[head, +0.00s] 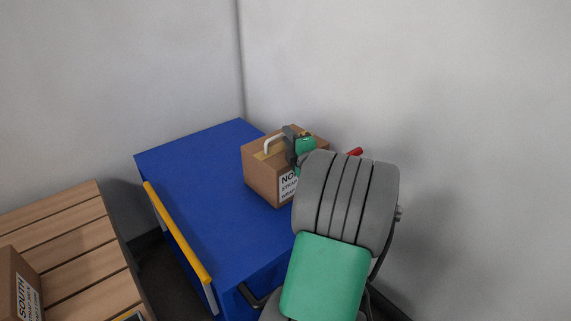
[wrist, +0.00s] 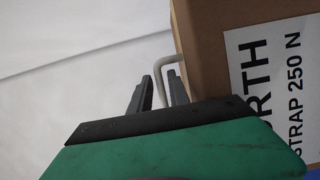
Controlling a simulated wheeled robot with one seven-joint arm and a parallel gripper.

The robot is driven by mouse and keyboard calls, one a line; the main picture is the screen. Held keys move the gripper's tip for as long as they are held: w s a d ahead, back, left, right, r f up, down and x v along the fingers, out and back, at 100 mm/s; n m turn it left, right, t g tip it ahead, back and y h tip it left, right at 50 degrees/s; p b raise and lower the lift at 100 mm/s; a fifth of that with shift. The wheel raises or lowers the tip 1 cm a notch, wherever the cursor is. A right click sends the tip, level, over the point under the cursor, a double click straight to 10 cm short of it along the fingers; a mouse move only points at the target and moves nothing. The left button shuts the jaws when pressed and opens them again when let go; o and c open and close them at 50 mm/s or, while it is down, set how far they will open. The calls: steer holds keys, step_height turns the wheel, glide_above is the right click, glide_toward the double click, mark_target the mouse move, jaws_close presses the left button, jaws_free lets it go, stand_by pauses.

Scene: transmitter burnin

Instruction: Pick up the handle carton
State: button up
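The handle carton (head: 262,179) is a brown cardboard box with a pale handle (head: 272,141) on top and a white label, partly hidden by my arm. It stands upright on the blue cabinet (head: 190,170). In the wrist view the carton (wrist: 204,50) fills the upper right, its label reading "RTH" and "STRAP 250 N". My gripper (head: 290,137) is at the top of the carton, beside the handle. In the wrist view my gripper (wrist: 160,78) has its two dark fingers apart, with the handle (wrist: 160,88) between them and a visible gap.
A yellow bar (head: 176,232) runs along the cabinet's left edge. A slatted wooden surface (head: 75,240) at the lower left bears another carton (head: 14,285) labelled "SOUTH". A small red thing (head: 355,152) shows behind my arm. Grey walls stand behind; the cabinet's left part is clear.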

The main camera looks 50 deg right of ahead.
jaws_close()
stand_by(0.9)
steer(key=shift+r, duration=0.25)
